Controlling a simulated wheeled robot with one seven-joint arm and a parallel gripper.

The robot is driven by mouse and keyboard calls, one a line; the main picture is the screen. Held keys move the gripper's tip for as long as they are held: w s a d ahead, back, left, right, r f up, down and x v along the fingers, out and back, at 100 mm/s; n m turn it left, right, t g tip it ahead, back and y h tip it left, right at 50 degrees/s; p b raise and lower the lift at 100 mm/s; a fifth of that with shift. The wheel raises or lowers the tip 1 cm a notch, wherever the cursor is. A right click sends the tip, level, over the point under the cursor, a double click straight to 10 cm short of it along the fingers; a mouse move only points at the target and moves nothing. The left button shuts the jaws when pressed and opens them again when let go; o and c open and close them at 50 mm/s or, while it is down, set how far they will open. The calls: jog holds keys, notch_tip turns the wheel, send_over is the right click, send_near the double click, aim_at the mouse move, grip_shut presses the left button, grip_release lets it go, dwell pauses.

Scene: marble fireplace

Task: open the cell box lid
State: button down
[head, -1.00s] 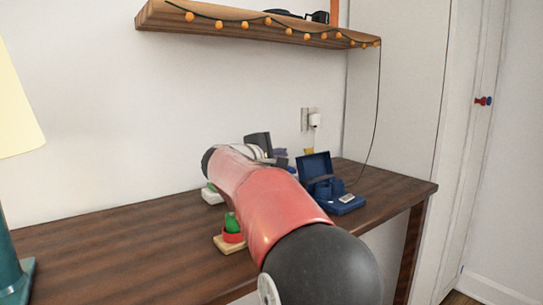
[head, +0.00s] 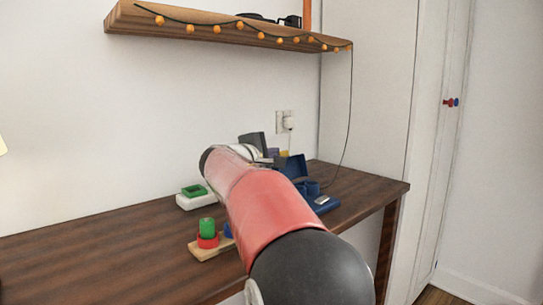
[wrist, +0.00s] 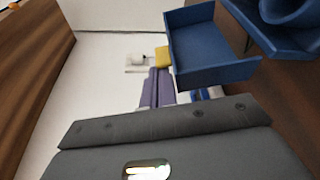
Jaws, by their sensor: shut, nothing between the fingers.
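The blue cell box stands at the right of the desk, its base (head: 326,206) partly behind my arm. Its lid (head: 292,166) is raised and tilted back, away from the base. In the wrist view the hollow blue lid (wrist: 212,50) fills the upper middle, with part of the base and a round blue piece (wrist: 292,8) at the top right. My gripper (head: 252,144) is beside the raised lid, to its left. In the wrist view my gripper (wrist: 165,118) is a dark grey body below the lid, shut and holding nothing. I cannot tell whether it touches the lid.
On the wooden desk (head: 100,250), a green square ring (head: 194,190) sits on a white block. A wooden base (head: 198,252) holds red, blue and green pieces. Purple and yellow things (wrist: 164,56) show behind the lid. A shelf (head: 200,28) hangs above. The desk's left is clear.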

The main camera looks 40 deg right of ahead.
jog(key=s+m+b, duration=0.1)
jog(key=m+b, duration=0.1)
jog(key=b, duration=0.3)
jog(key=shift+s+r+t+h, duration=0.1)
jog(key=shift+s+t+h, duration=0.15)
jog(key=shift+t+h, duration=0.05)
jog(key=shift+s+r+b, duration=0.2)
jog(key=shift+r+b, duration=0.05)
jog(key=shift+b, duration=0.2)
jog(key=shift+s+r+m, duration=0.3)
jog(key=shift+s+r, duration=0.15)
jog(key=shift+s, duration=0.05)
jog(key=shift+d, duration=0.1)
jog(key=shift+w, duration=0.1)
